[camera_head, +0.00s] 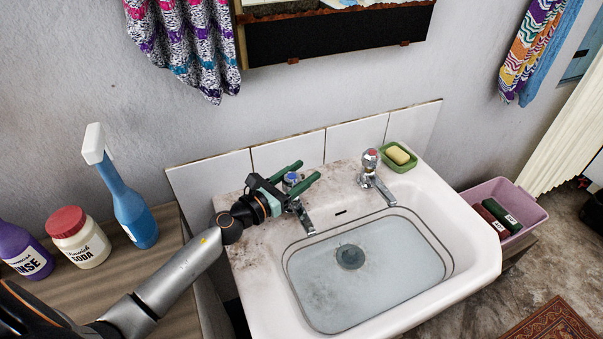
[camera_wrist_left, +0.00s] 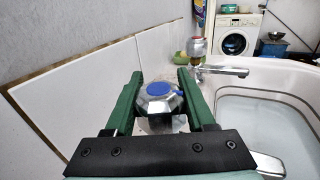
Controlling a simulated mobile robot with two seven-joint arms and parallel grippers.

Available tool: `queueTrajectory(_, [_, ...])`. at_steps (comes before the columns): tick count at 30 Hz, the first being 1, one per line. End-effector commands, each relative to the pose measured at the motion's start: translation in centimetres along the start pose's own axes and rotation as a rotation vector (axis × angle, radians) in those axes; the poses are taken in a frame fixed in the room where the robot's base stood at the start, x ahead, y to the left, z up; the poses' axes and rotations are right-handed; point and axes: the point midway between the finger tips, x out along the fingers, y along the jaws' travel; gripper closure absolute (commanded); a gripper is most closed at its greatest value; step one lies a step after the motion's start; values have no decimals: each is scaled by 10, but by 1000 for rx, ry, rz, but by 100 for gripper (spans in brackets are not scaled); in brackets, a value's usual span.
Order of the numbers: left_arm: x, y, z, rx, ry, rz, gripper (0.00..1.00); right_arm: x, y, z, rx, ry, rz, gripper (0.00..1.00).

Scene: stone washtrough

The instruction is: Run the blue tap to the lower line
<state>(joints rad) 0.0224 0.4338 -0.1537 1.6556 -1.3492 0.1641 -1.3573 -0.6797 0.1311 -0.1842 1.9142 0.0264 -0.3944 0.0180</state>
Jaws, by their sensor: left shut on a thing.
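The blue tap (camera_head: 291,178) stands at the back left of the white basin (camera_head: 468,275), its chrome spout pointing over the basin. My left gripper (camera_head: 306,171) is shut on the tap's chrome knob, one green finger on each side. In the left wrist view the blue cap (camera_wrist_left: 160,88) shows between the fingers. The red tap (camera_head: 371,160) stands to its right, untouched. Pale bluish water (camera_head: 390,270) seems to lie in the basin, over the dark drain (camera_head: 350,256). A dark line rings the basin wall; I cannot tell a second line clearly. My right gripper is not in view.
A green dish with yellow soap (camera_head: 398,155) sits at the back right corner. A pink tub (camera_head: 530,207) stands right of the basin. A spray bottle (camera_head: 130,205), a white jar (camera_head: 78,240) and a purple bottle (camera_head: 22,250) stand on the wooden top at left.

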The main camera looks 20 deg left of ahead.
Motion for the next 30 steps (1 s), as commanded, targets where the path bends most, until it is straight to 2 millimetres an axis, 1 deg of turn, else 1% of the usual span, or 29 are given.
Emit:
queueTrajectory(5, [0,1,3,-4,0,47,100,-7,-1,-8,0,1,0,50])
queueTrajectory(9, [0,3,4,-5,1,147,100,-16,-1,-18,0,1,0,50])
queueTrajectory(15, [-1,8,2,-3,1,257,100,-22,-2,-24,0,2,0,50])
queueTrajectory(26, [-1,8,0,0,1,273,100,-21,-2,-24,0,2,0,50])
queueTrajectory(27, [-1,8,0,0,1,273,41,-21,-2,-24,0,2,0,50])
queueTrajectory(30, [-1,8,0,0,1,273,29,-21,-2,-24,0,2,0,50])
